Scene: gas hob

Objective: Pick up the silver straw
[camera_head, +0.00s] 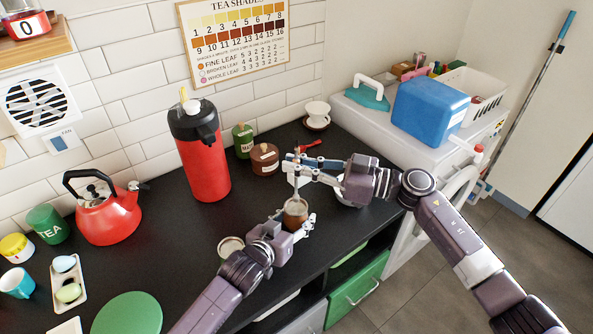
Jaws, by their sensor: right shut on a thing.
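The silver straw (296,188) is thin and hard to make out. It stands roughly upright between my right gripper and the small brown cup (296,212) below. My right gripper (294,170) comes in from the right above the cup and is shut on the straw's upper part. Whether the straw's lower end is inside the cup cannot be told. My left gripper (297,220) is low at the cup, with a finger on either side of it. Whether those fingers press on the cup is unclear.
A red flask (203,160), a green tin (243,140) and a brown lidded jar (265,159) stand behind the grippers. An open tin (231,246) is near my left wrist. A red kettle (106,212) stands left. The black counter is clear between kettle and flask.

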